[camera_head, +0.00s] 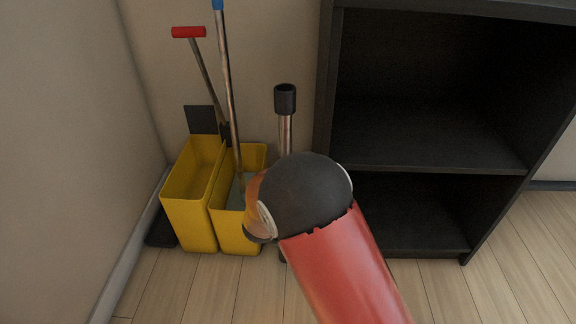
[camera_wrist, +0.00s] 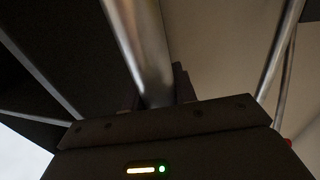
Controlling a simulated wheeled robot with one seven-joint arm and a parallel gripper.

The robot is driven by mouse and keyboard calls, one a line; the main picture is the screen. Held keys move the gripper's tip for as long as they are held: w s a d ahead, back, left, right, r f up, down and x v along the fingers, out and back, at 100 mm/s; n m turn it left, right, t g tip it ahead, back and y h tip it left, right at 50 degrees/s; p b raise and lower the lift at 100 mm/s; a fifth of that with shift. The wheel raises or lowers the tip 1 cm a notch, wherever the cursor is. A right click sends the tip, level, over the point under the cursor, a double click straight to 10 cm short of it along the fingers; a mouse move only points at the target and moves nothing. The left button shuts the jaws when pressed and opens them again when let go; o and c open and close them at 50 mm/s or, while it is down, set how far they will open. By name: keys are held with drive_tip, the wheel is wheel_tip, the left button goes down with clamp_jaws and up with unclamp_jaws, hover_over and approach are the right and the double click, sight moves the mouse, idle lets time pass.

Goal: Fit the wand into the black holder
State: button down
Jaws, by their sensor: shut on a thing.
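The wand is a shiny metal tube with a black cylindrical top (camera_head: 285,99). It stands roughly upright in front of the wall, between the yellow bucket and the black shelf. My arm hides its middle in the head view. In the wrist view its metal tube (camera_wrist: 142,45) runs into my gripper (camera_wrist: 160,98), which is shut on it. The gripper itself is hidden behind my arm in the head view. I cannot clearly make out the black holder; a small dark bit (camera_head: 283,256) shows at floor level below the wand, but I cannot tell what it is.
A yellow two-part mop bucket (camera_head: 191,225) stands left of the wand, with a blue-topped pole (camera_head: 228,75) and a red-handled lever (camera_head: 188,32). An open black shelf (camera_head: 430,167) stands close on the right. Wood floor (camera_head: 520,250) at the lower right is clear.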

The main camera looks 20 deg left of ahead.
drive_tip(key=shift+f, duration=0.95)
idle(0.7)
drive_tip(key=c, duration=1)
unclamp_jaws()
drive_tip(key=shift+c, duration=0.2)
drive_tip(key=s, duration=0.8)
drive_tip(key=shift+p, duration=0.4)
drive_tip(key=shift+a, duration=0.1)
